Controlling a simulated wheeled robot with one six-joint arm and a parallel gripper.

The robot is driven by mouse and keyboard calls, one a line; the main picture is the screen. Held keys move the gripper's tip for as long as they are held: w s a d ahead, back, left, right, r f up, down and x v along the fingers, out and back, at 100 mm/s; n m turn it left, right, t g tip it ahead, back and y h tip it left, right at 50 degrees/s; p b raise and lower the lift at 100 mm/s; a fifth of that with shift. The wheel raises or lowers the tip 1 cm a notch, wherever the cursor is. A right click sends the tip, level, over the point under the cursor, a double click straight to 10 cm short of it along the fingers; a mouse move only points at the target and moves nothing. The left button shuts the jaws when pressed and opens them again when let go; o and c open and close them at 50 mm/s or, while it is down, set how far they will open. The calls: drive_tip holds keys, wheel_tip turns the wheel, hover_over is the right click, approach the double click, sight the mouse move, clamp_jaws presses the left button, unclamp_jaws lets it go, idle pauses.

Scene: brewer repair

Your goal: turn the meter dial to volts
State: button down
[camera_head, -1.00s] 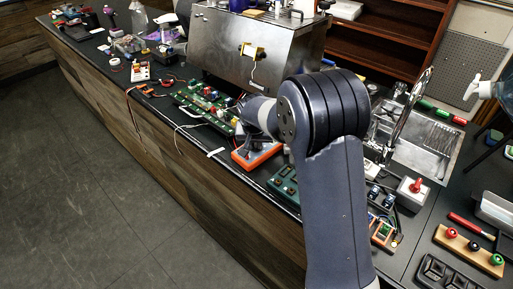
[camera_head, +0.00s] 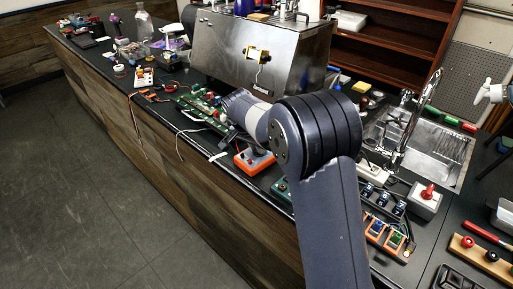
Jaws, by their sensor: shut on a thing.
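The orange-edged meter (camera_head: 253,163) lies on the dark counter near its front edge, left of my arm's elbow. My gripper (camera_head: 243,144) is at the meter's upper side, dark and small in the head view, and partly hidden by my wrist. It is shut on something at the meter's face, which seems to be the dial. The dial itself is hidden, so its pointer setting cannot be read.
Green circuit boards (camera_head: 203,106) and a white cable lie left of the meter. The steel brewer (camera_head: 247,55) stands behind. A grey box with a red knob (camera_head: 427,196), a sink (camera_head: 433,147) and orange-framed parts (camera_head: 384,234) are to the right.

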drive_tip(key=c, duration=1.4)
unclamp_jaws()
drive_tip(key=shift+c, duration=0.2)
drive_tip(key=shift+r, duration=0.1)
drive_tip(key=b+v, duration=0.1)
drive_tip(key=v, duration=0.9)
drive_tip(key=shift+r, duration=0.3)
drive_tip(key=shift+s, duration=0.15)
drive_tip(key=p+x, duration=0.1)
drive_tip(key=x, duration=0.9)
drive_tip(key=shift+f, duration=0.4)
drive_tip(key=shift+d, duration=0.1)
drive_tip(key=shift+n, duration=0.3)
